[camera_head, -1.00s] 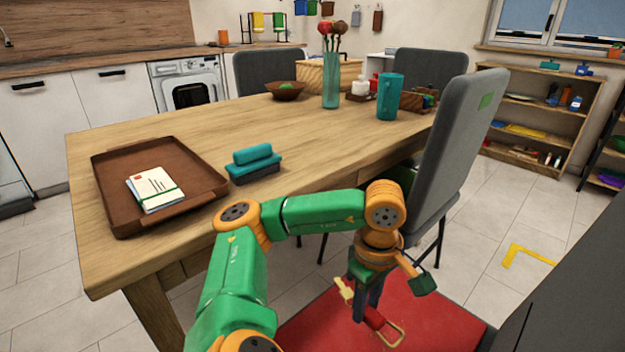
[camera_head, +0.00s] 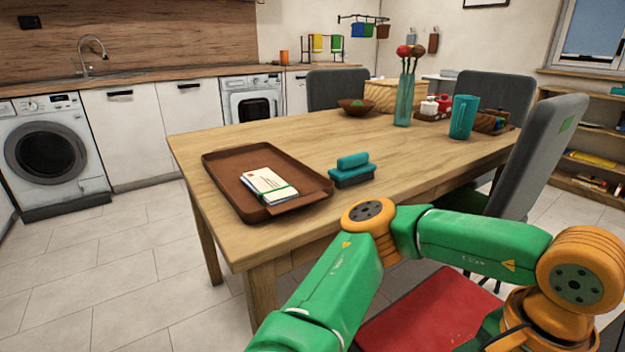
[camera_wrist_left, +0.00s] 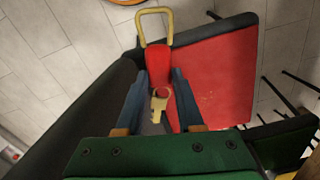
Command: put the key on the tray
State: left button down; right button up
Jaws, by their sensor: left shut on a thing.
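The brown tray (camera_head: 226,166) lies on the near left part of the wooden table in the head view. A banded stack of envelopes (camera_head: 268,187) rests in it, with bare tray surface around it. In the left wrist view my left gripper (camera_wrist_left: 161,77) is shut on the key (camera_wrist_left: 161,62), which has a red middle, a gold loop at its far end and a brass-coloured end between the fingers. The key is held above the floor, near a red surface. In the head view my left arm shows, but its gripper is out of the picture. My right gripper is not visible.
A teal and dark block-like item (camera_head: 352,172) stands just right of the tray. Farther back on the table (camera_head: 300,138) are a bowl (camera_head: 356,107), a vase (camera_head: 403,100) and a teal mug (camera_head: 462,117). A grey chair (camera_head: 545,150) stands at the table's right side.

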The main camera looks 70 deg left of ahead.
aim_at(245, 163)
jog(key=k+j, duration=0.7)
jog(key=j, duration=0.25)
jog(key=k+j, duration=0.7)
jog(key=j, duration=0.25)
